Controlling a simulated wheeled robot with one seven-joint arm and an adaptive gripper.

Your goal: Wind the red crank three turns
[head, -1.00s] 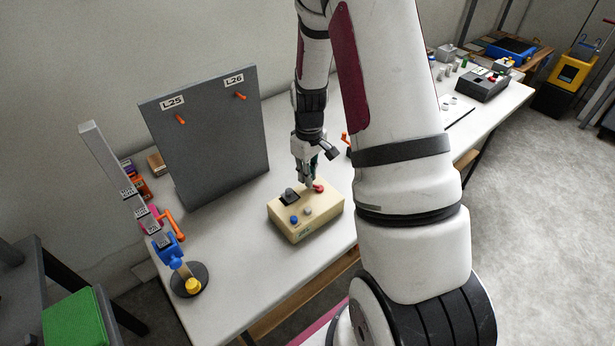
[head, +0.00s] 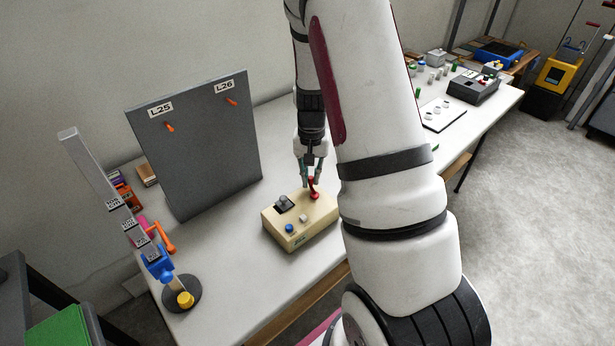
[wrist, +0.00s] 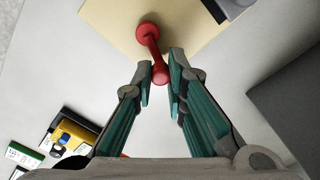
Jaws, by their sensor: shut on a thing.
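The red crank (head: 314,193) is on top of a cream box (head: 290,240) on the white table. In the wrist view the red crank (wrist: 152,42) shows a round hub on the box and an arm reaching to a handle end between my fingertips. My gripper (head: 311,178) points down over the box's far right part. In the wrist view my gripper (wrist: 160,76) has its two teal-padded fingers on either side of the handle end, shut on it. The fingers partly hide the handle.
The box also has a blue button (head: 289,228), a grey button (head: 304,218) and a grey knob (head: 283,201). A grey panel (head: 195,150) with orange pegs stands behind left.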

